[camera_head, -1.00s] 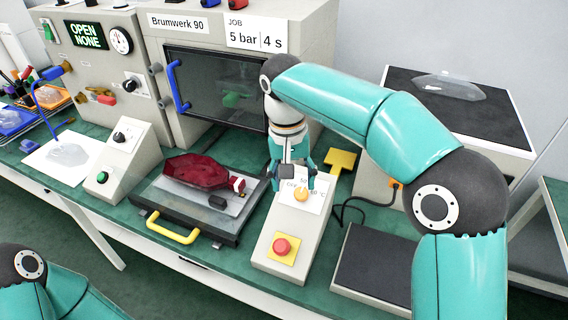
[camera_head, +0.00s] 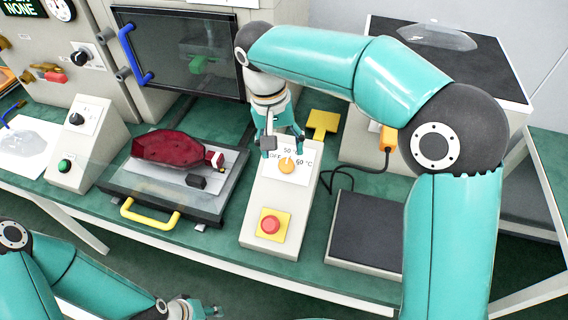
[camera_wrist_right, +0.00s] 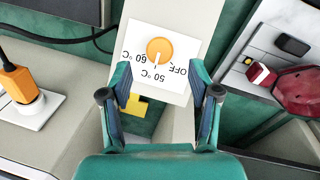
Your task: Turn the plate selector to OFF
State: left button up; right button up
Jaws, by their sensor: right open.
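The plate selector is a round orange knob (camera_head: 287,165) on a sloped beige control box (camera_head: 262,190), with a white label reading OFF, 50 °C and 60 °C. In the right wrist view the knob (camera_wrist_right: 159,49) has a pale mark that seems to point roughly toward 50 °C. My right gripper (camera_head: 284,150) is open and empty, with its fingers above the box near the knob. In that wrist view the fingers (camera_wrist_right: 160,88) stand apart and the knob shows beyond them, not gripped. My left gripper (camera_head: 208,309) is at the bottom edge, low in front of the bench; its opening is unclear.
A red emergency button (camera_head: 271,224) on a yellow plate sits lower on the same box. To its left is a hot plate (camera_head: 112,186) with a dark red lamp piece (camera_head: 172,147) and a yellow handle. A dark pad (camera_head: 368,230) lies right. An orange plug (camera_head: 388,138) and cable are behind.

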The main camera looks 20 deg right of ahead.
aim_at(285, 164)
jog(key=f, duration=0.5)
jog(key=shift+s+d+f, duration=0.15)
jog(key=shift+d+f, duration=0.25)
jog(key=shift+c, duration=0.3)
jog(key=c, duration=1.1)
